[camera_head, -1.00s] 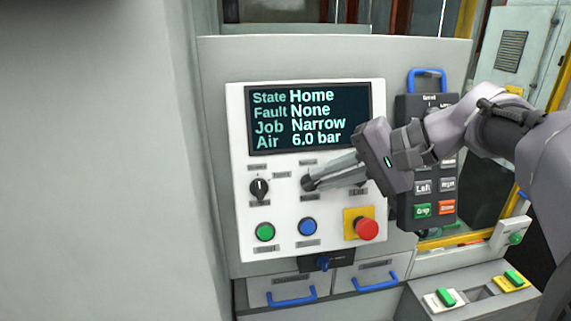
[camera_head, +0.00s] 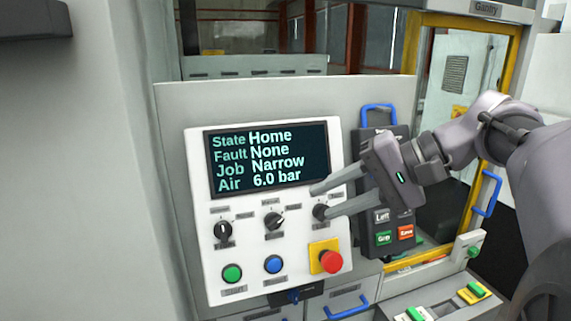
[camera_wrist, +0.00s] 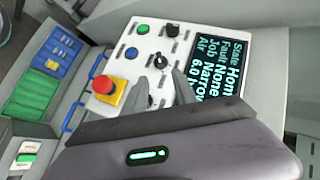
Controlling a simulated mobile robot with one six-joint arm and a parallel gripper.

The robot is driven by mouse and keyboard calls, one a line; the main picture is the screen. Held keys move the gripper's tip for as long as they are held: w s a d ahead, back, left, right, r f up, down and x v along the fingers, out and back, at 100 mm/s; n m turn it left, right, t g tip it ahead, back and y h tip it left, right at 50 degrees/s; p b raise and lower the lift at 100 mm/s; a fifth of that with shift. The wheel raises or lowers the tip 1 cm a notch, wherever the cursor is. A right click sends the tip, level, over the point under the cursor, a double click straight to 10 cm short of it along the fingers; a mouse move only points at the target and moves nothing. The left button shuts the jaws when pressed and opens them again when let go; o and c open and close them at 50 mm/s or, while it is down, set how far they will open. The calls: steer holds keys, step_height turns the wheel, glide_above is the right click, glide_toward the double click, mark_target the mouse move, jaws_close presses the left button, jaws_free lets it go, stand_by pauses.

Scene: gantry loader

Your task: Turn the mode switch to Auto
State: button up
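The white control panel (camera_head: 195,180) carries three black rotary knobs below its screen. The middle knob (camera_head: 274,221) has its pale pointer toward the upper right; small labels around it are hard to read, the upper one seeming to say Manual. It also shows in the wrist view (camera_wrist: 160,62). The left knob (camera_head: 223,231) has its pointer about upright. My gripper (camera_head: 320,201) is open and empty, fingers apart, in front of the panel's right side. The right knob (camera_head: 320,212) is partly hidden by the lower finger. I cannot tell whether the fingers touch it.
The screen (camera_head: 265,160) reads State Home, Fault None, Job Narrow, Air 6.0 bar. Below the knobs are a green button (camera_head: 232,273), a blue button (camera_head: 273,264) and a red emergency stop (camera_head: 331,262). A dark pendant (camera_head: 370,150) hangs right of the panel, behind my gripper.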

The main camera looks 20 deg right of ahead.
steer(key=p+v, duration=0.2)
steer(key=v, duration=0.6)
steer(key=s+a+f+n+h+b, duration=0.1)
steer(key=s+a+f+h+b, duration=0.1)
steer(key=f, duration=0.8)
steer(key=s+a+f+n+h+b, duration=0.1)
steer(key=s+a+f+h+b, duration=0.1)
steer(key=s+a+f+b, duration=0.3)
steer(key=s+a+f+g+h+b, duration=0.1)
steer(key=a+f+b, duration=0.4)
steer(key=a+f, duration=0.5)
step_height(320, 180, down, 8)
steer(key=s+h, duration=0.1)
steer(key=s, duration=0.1)
steer(key=shift+s+a+r+n+h, duration=0.15)
steer(key=shift+s+r+n+h, duration=0.15)
steer(key=shift+n, duration=0.1)
